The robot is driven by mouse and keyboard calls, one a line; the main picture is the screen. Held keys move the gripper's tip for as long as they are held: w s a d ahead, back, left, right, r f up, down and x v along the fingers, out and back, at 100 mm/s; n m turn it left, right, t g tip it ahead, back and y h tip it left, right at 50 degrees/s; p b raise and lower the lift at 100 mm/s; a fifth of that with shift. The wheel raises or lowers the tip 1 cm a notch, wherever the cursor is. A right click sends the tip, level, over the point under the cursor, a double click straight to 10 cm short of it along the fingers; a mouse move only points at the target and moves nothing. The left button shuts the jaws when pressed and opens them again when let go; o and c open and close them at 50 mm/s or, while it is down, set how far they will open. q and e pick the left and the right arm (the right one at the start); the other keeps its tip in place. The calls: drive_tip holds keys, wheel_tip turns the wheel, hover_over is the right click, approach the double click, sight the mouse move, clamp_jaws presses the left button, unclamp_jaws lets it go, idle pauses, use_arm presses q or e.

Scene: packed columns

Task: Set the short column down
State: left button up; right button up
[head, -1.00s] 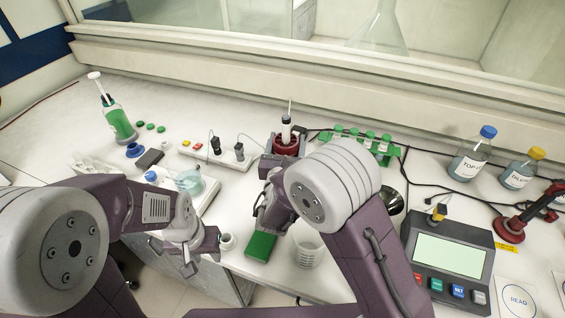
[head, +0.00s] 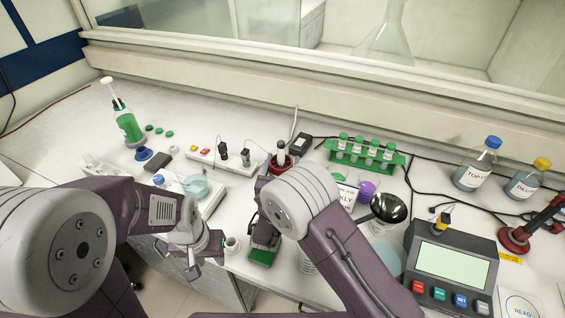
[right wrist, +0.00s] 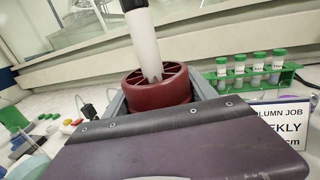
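A white tube with a dark top stands in a ribbed dark-red round base (right wrist: 158,90), which I take for the short column; it is upright in the right wrist view. In the head view the red base (head: 280,164) shows past my right arm. My right gripper (right wrist: 160,100) has a grey finger on each side of the red base and seems shut on it. Its underside is hidden, so I cannot tell whether it touches the bench. My left gripper (head: 206,256) is open and empty near the bench's front edge.
A green pad (head: 262,257) lies at the front edge below my right arm. A green rack of tubes (head: 366,153) stands to the right, near a sign (right wrist: 281,124), a purple-topped item (head: 367,189) and a dark bowl (head: 388,208). A socket strip (head: 205,155) lies to the left.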

drive_tip(key=o, duration=0.4)
drive_tip(key=shift+r, duration=0.15)
drive_tip(key=shift+s+a, duration=0.15)
drive_tip(key=shift+s, duration=0.2)
drive_tip(key=s, duration=0.3)
drive_tip(key=s+a+b, duration=0.1)
drive_tip(key=s, duration=0.3)
drive_tip(key=s+b, duration=0.1)
drive_tip(key=s, duration=0.3)
drive_tip(key=shift+a, duration=0.4)
